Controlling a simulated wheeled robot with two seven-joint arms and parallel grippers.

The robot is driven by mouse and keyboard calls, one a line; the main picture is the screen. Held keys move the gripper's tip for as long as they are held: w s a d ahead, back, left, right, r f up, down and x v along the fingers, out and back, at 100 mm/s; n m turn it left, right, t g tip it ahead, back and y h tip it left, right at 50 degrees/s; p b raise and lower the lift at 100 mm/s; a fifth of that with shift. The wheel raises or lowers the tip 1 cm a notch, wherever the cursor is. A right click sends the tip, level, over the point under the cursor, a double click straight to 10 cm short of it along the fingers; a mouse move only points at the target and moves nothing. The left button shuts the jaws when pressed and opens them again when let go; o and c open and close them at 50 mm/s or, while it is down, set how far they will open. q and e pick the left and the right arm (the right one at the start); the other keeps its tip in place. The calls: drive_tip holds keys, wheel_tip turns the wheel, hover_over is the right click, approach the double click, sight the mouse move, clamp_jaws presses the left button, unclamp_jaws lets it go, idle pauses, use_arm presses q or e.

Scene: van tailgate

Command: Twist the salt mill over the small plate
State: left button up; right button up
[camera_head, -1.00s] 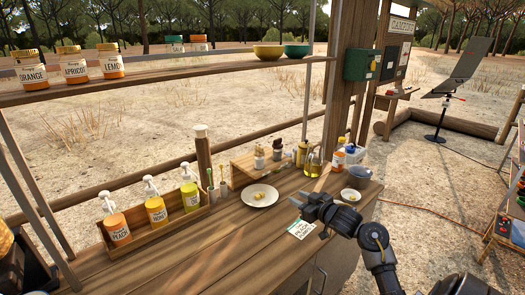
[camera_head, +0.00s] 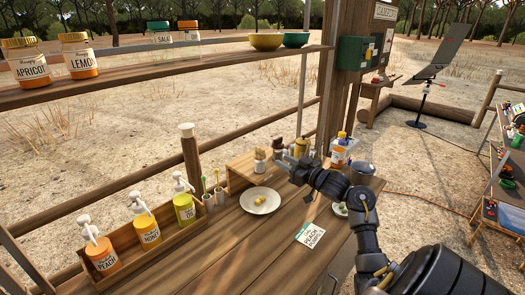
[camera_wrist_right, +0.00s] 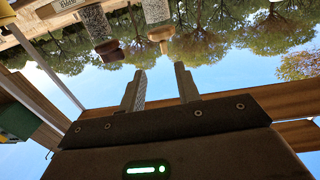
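A mill with a pale body and light top (camera_head: 260,160) stands by the low wooden riser. A dark-topped mill (camera_head: 278,145) is just behind, partly hidden by my right gripper (camera_head: 283,162). In the right wrist view, upside down, the light-topped mill (camera_wrist_right: 156,12) and dark-topped mill (camera_wrist_right: 97,25) are ahead of the fingers (camera_wrist_right: 160,88), which are apart and empty. I cannot read which is salt. A smaller white dish (camera_head: 338,209) is partly behind my right arm. My left gripper is out of view.
A card (camera_head: 310,236) lies on the counter's front.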

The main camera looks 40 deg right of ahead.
sight(264, 153)
drive_tip(key=w, duration=0.3)
drive_tip(key=w+p, duration=0.1)
drive_tip(key=w, duration=0.2)
drive_tip(key=w+a+p, duration=0.1)
drive_tip(key=w, duration=0.3)
drive_tip(key=shift+r, duration=0.1)
drive_tip(key=shift+w+a, duration=0.15)
drive_tip(key=shift+w, duration=0.4)
drive_tip(key=shift+s, duration=0.1)
clamp_jaws()
drive_tip(key=shift+d, duration=0.25)
drive_tip(key=shift+a, duration=0.2)
drive_tip(key=shift+p, duration=0.35)
